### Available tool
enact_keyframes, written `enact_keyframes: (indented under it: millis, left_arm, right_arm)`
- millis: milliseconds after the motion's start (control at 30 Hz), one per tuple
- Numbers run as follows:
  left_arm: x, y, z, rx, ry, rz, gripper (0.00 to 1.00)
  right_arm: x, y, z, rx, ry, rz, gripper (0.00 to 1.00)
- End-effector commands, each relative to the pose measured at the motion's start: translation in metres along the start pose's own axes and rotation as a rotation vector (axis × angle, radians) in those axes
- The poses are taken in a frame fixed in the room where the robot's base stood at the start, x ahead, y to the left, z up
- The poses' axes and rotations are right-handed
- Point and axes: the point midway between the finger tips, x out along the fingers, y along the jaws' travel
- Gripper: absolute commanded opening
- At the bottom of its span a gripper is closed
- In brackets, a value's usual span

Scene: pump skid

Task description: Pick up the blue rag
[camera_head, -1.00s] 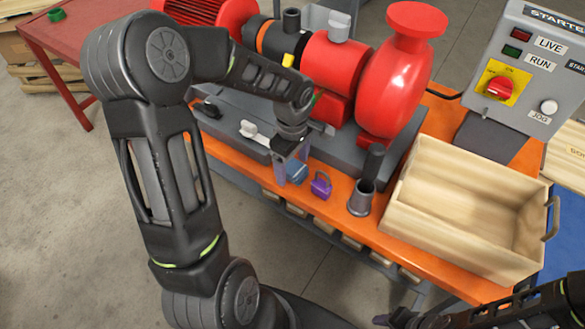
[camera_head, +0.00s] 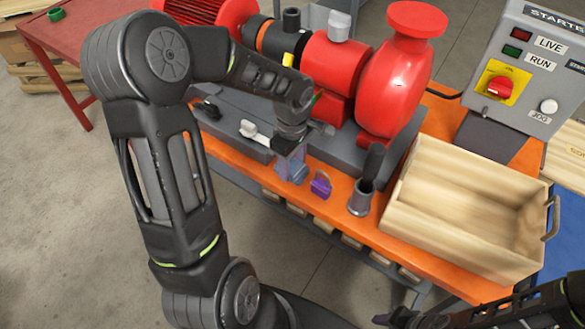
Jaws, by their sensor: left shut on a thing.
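The blue rag (camera_head: 297,174) is a small crumpled blue-grey piece at the front edge of the orange bench top (camera_head: 365,218). My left gripper (camera_head: 291,168) points down at it and is shut on it, its fingers partly covering the rag. I cannot tell whether the rag is clear of the bench. My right gripper (camera_head: 384,319) is only partly in view at the bottom right edge, away from the rag, and its jaws do not show clearly.
A purple padlock (camera_head: 321,185) lies just right of the rag. A grey cup with a dark handle (camera_head: 361,200) and an open wooden crate (camera_head: 455,250) stand further right. The red pump (camera_head: 395,85) on its grey base is behind. A starter panel (camera_head: 530,70) stands at the back right.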

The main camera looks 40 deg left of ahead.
Motion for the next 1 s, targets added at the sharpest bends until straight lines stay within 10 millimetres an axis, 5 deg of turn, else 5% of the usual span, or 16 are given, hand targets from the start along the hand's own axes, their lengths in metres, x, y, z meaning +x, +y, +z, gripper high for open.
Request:
enact_keyframes:
  millis: [467, 1000]
  left_arm:
    - [-0.009, 0.001, 0.000, -0.001, 0.001, 0.004, 0.10]
    - [-0.096, 0.000, 0.000, 0.000, 0.001, 0.001, 0.10]
  right_arm:
    - [0.002, 0.001, 0.000, 0.000, 0.000, 0.000, 0.36]
    - [0.012, 0.003, -0.002, -0.003, 0.004, -0.004, 0.36]
